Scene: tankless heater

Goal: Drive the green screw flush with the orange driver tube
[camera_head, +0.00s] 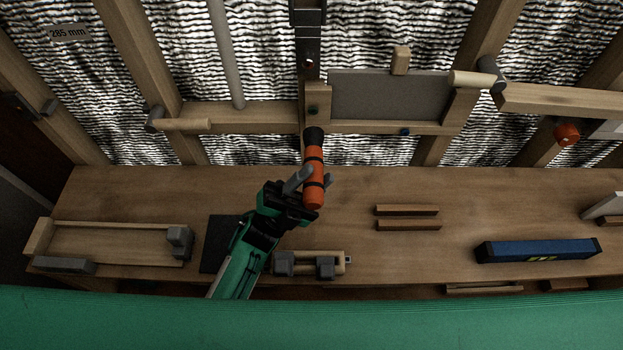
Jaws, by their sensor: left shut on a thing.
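The orange driver tube (313,193) has black bands and a black end, and it stands out from my left gripper toward the wall. My left gripper (311,181) is shut around the tube's middle, above the workbench. The tube's black end (314,135) appears just below a small dark green spot, which looks like the green screw (313,108), on a wooden block of the wall frame. I cannot tell whether the tube end touches the wall or how far the screw stands out. My right gripper is not in view.
The wooden workbench (480,215) holds a wooden tray (110,243) at left, a grey clamp-like tool (305,264), two wooden strips (407,217) and a blue level (538,250).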

